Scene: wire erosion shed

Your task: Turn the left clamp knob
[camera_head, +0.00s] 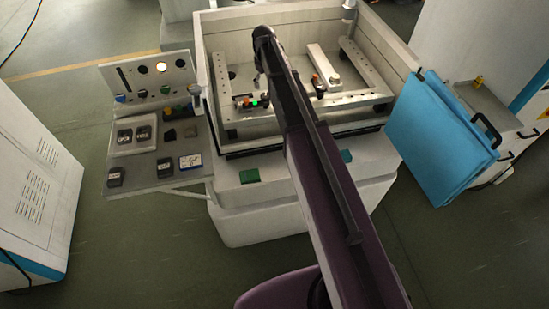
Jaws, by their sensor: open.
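The left clamp (251,101) is a small dark block on the left side of the frame inside the white machine tank. It shows small orange-red and green parts; I cannot tell clearly which is its knob. A second clamp (318,86) with an orange knob (315,77) sits right of it, by a pale bar. My dark purple arm reaches up across the picture, over the tank. My gripper (257,80) hangs from the arm's far end, just above and behind the left clamp in the picture. It is open, small and dark, and partly hidden by the arm. I see no contact with the clamp.
The white tank wall (222,80) surrounds the clamps. A control panel (150,76) and a shelf (180,177) with small dark blocks stand left. Blue panels (440,135) and a grey cart stand right. A white cabinet (35,175) is far left. Floor between is clear.

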